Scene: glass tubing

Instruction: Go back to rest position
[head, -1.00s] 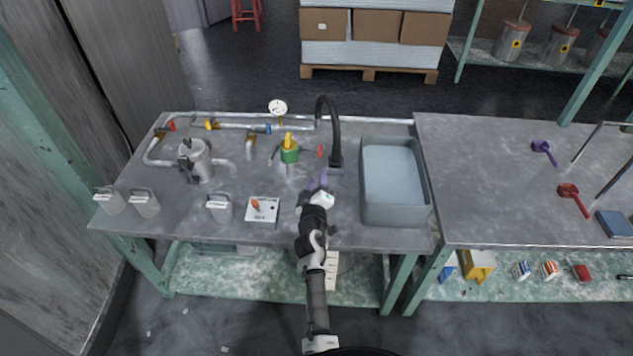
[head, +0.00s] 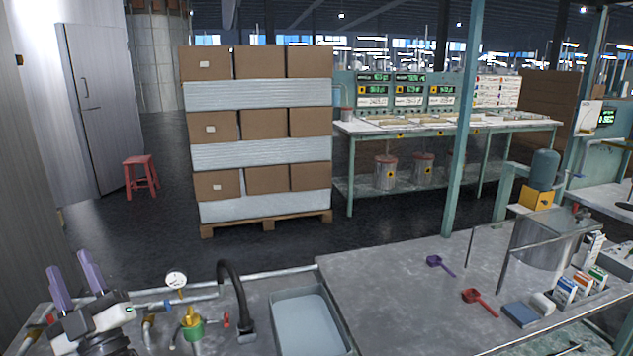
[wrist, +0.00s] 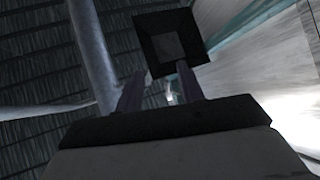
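My gripper (head: 69,262) is raised at the lower left of the head view, over the left part of the workbench. Its two purple fingers point up and stand apart, with nothing between them. In the wrist view the fingers of my gripper (wrist: 163,76) also stand apart and empty, against a dark roof, a grey post and bright panels. The gripper hides part of the pipework behind it.
The bench holds a round gauge (head: 176,281), a green and yellow valve (head: 192,325), a black tap (head: 238,300) and a sink (head: 343,337). Purple (head: 440,263) and red (head: 480,301) scoops lie on the right-hand table. Stacked boxes (head: 265,125) stand behind.

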